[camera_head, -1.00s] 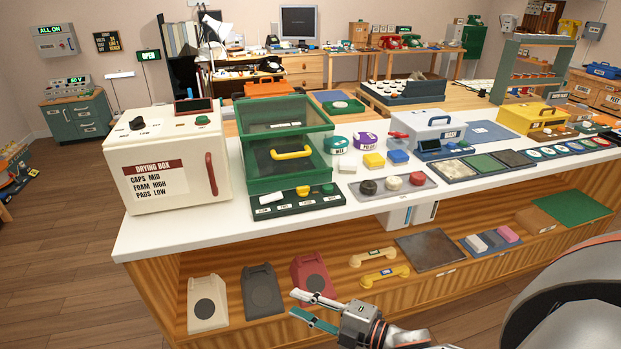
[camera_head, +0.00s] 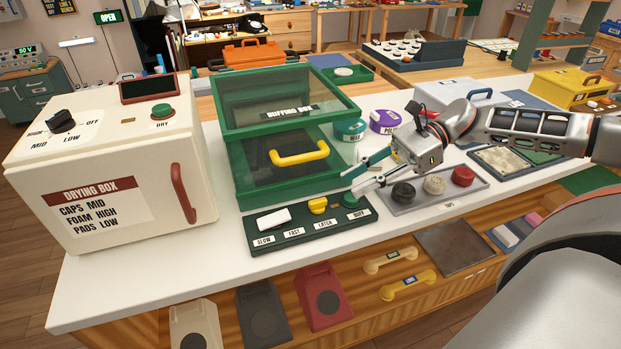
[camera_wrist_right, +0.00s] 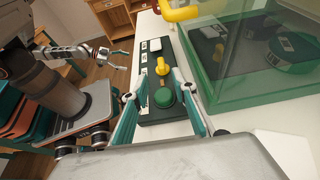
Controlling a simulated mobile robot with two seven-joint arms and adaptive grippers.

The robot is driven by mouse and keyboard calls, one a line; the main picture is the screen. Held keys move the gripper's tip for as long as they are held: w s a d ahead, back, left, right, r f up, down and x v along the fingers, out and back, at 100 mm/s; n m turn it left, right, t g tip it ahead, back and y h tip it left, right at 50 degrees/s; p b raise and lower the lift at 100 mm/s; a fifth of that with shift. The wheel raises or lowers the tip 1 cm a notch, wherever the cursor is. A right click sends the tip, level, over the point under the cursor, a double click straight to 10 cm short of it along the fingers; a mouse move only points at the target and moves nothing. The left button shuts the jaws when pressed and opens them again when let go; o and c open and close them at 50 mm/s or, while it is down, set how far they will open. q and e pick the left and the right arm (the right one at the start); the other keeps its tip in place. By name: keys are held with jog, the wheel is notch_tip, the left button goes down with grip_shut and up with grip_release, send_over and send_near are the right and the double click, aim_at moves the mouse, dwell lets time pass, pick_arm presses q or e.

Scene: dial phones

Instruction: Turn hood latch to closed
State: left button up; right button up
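The hood latch is a yellow knob (camera_head: 318,205) above the LATCH label on the dark green control panel (camera_head: 296,238). It shows in the right wrist view (camera_wrist_right: 162,66) as a knob with a small raised lever. My right gripper (camera_head: 350,187) is above the right end of the panel, by the green BUFF button (camera_head: 350,201). In the right wrist view, its fingers (camera_wrist_right: 160,76) are open, with the latch near and between their tips. Contact cannot be told. The green buffing box (camera_head: 290,135) has a clear hood and yellow handle. My left gripper (camera_wrist_right: 118,58) hangs open, away from the counter.
A white slider (camera_head: 273,218) is on the panel's left. The drying box (camera_head: 110,170) stands to the left. A grey tray (camera_head: 425,200) of caps is right of the panel, under my right arm. Wax and polish tins (camera_head: 349,128) stand behind my gripper.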

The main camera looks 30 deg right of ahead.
aim_at(323, 199)
jog(key=shift+w+d+r, duration=0.1)
jog(key=shift+w+d, duration=0.05)
jog(key=shift+w, duration=0.1)
jog(key=x, duration=0.2)
jog(key=b+x, duration=0.1)
jog(key=x, duration=0.1)
jog(key=shift+s, duration=0.25)
jog(key=shift+x, duration=1.15)
jog(key=shift+w+a+f, duration=0.2)
jog(key=shift+w+a, duration=0.05)
jog(key=shift+a, duration=0.35)
grip_shut()
pick_arm(q)
jog(key=shift+s+d+f, duration=0.25)
jog(key=shift+d+f, duration=0.05)
jog(key=shift+f, duration=0.15)
